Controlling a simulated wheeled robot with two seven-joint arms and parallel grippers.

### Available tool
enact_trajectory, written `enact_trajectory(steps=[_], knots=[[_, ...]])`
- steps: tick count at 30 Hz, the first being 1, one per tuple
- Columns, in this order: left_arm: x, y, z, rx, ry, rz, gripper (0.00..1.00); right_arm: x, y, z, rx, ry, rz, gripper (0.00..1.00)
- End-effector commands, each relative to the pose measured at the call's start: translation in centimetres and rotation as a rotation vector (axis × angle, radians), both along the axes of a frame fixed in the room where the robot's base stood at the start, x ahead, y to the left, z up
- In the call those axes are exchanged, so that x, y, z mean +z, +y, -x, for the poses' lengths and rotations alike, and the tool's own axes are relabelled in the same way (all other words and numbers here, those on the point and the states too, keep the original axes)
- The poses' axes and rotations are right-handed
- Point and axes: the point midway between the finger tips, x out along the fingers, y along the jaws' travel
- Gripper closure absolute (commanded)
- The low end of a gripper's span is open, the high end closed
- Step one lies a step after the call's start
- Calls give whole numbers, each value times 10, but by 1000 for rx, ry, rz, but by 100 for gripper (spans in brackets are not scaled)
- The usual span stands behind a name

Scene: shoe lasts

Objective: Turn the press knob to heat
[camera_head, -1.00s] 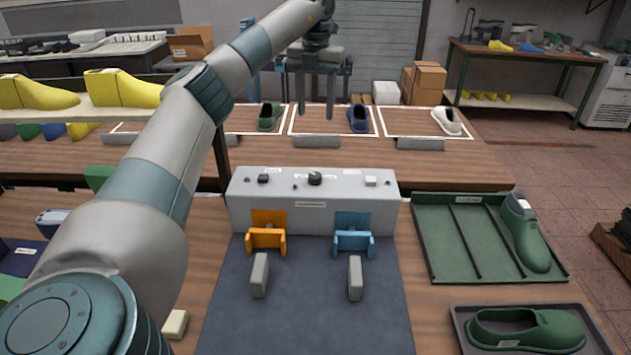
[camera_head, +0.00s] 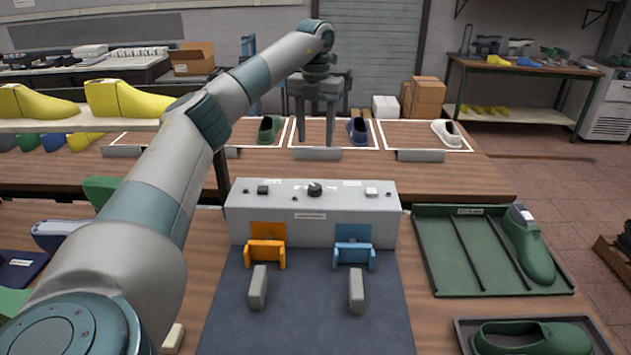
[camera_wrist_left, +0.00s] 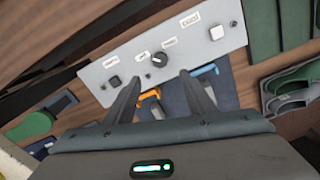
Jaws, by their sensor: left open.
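The press knob (camera_head: 315,188) is a round black dial with a light mark, in the middle of the grey control box (camera_head: 245,218) top. In the left wrist view the knob (camera_wrist_left: 159,60) lies ahead of the fingers, between labels too small to read. My left gripper (camera_head: 315,143) points down with its fingers apart and empty. It hangs above and, in the head view, just beyond the knob. In the left wrist view the two dark fingers of my left gripper (camera_wrist_left: 156,82) frame the space just below the knob. My right gripper does not show.
A black button (camera_head: 263,189) and a white button (camera_head: 371,191) flank the knob. Orange (camera_head: 266,254) and blue (camera_head: 354,256) holders stand in front of the box. A green tray (camera_head: 434,279) with a green shoe is at right. Shoes stand on the rear table.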

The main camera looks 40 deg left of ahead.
Motion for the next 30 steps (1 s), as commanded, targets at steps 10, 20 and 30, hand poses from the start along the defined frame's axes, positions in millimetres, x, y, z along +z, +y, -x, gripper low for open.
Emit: enact_trajectory(steps=[10, 20, 30], knots=[[-57, 0, 1, 0, 4, 0, 50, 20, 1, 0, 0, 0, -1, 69], [-115, 0, 1, 0, 4, 0, 50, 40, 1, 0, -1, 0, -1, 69], [-148, 0, 0, -2, 1, 0, 50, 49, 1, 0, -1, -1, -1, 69]])
